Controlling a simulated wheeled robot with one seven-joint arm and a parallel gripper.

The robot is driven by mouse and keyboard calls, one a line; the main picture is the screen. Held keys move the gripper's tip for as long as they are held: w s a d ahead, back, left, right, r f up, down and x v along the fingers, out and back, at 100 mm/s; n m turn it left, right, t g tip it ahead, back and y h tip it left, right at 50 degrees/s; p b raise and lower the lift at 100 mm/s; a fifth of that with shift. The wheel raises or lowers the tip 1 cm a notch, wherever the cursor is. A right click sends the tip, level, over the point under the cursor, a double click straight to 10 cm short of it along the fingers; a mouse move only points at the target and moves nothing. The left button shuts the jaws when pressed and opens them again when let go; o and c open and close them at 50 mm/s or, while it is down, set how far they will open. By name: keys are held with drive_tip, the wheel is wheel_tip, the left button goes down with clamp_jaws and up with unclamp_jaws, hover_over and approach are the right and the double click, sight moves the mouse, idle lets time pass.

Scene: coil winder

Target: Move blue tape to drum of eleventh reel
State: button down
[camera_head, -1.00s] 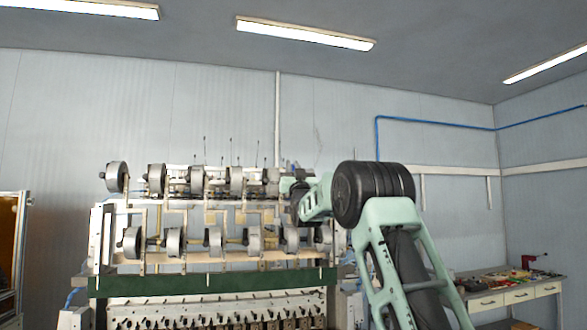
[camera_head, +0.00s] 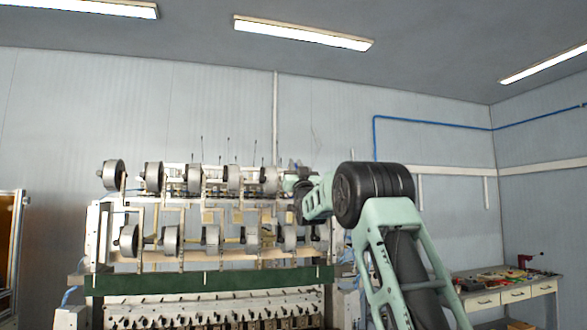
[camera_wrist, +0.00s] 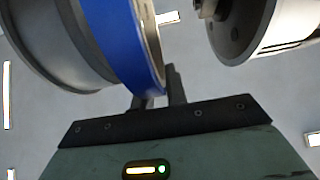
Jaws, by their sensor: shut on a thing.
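The blue tape (camera_wrist: 122,45) is a wide blue ring near the top middle of the wrist view. My gripper (camera_wrist: 158,95) is shut on its lower rim, with dark fingers either side of it. A grey metal reel (camera_wrist: 60,45) is just left of the tape; I cannot tell whether they touch. Another grey drum (camera_wrist: 235,30) is at upper right, apart from the fingers. In the head view, two rows of grey reels (camera_head: 212,238) sit on the coil winder (camera_head: 210,280). My arm's end is at the upper row's right end, where the tape cannot be made out.
A green beam (camera_head: 200,282) runs across the front of the winder below the reels. Thin rods stand above the upper row. A workbench (camera_head: 510,285) with tools is at the far right. Clear wall space lies above the machine.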

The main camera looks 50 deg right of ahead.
drive_tip(key=shift+s+d, duration=0.5)
drive_tip(key=shift+d, duration=0.35)
drive_tip(key=shift+s+d+b, duration=0.2)
drive_tip(key=shift+d+b, duration=0.1)
drive_tip(key=shift+b, duration=0.05)
drive_tip(key=shift+s+d, duration=0.15)
drive_tip(key=shift+d, duration=0.05)
drive_tip(key=c, duration=1.7)
unclamp_jaws()
drive_tip(key=shift+f, duration=0.1)
drive_tip(key=shift+b+v, duration=2.75)
drive_tip(key=shift+b, duration=1.35)
drive_tip(key=shift+s+a+r, duration=0.1)
drive_tip(key=shift+r, duration=0.1)
